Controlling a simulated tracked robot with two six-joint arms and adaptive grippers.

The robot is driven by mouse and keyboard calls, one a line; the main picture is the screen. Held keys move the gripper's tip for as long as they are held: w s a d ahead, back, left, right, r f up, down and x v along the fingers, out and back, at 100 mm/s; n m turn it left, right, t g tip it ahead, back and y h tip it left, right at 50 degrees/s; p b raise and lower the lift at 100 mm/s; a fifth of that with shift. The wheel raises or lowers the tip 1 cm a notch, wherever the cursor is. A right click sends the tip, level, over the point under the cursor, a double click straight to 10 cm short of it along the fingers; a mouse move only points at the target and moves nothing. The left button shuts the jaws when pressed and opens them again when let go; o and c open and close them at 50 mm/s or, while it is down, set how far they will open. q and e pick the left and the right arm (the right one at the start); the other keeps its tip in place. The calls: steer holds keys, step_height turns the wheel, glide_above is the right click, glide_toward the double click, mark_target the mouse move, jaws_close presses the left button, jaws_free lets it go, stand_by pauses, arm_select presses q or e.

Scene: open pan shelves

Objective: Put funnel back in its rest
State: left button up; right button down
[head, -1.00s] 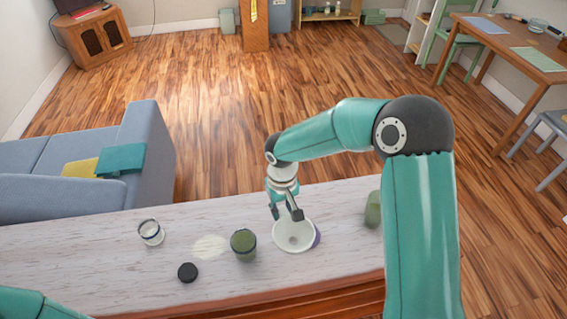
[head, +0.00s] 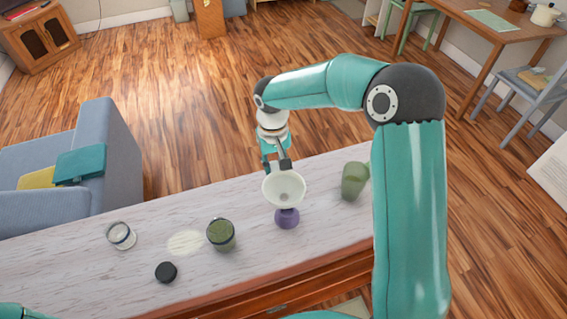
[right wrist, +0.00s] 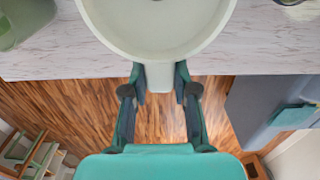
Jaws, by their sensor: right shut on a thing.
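The white funnel (head: 284,189) is in my right gripper (head: 277,166), which is shut on its tab at the rim. The right wrist view shows the funnel's bowl (right wrist: 158,22) large at the top, with the tab (right wrist: 160,77) between the two fingers. A small purple piece (head: 287,218), which looks like the rest, stands on the counter just below the funnel in the head view. The funnel's lower end overlaps its top, and I cannot tell whether they touch. My left gripper is out of view; only a bit of my left arm shows at the bottom left.
On the pale counter (head: 60,262) stand a green-filled jar (head: 220,236), a black lid (head: 166,272), a clear glass (head: 121,236) and a patch of pale powder (head: 185,243). A green container (head: 353,183) stands to the right, near my right arm.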

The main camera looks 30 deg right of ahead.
steer(key=shift+d+r, duration=0.2)
steer(key=shift+d, duration=0.5)
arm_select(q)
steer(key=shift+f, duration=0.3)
arm_select(e)
steer(key=shift+r+m, duration=0.15)
steer(key=shift+m, duration=0.15)
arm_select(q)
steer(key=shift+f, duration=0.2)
arm_select(e)
steer(key=shift+s, duration=0.1)
arm_select(q)
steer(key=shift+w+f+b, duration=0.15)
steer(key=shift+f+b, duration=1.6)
steer(key=shift+b, duration=0.15)
arm_select(e)
steer(key=shift+f, duration=2.35)
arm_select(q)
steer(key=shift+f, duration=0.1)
arm_select(e)
steer(key=shift+f, duration=0.1)
arm_select(q)
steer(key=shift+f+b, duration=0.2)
steer(key=shift+b, duration=0.1)
arm_select(e)
steer(key=shift+f, duration=0.2)
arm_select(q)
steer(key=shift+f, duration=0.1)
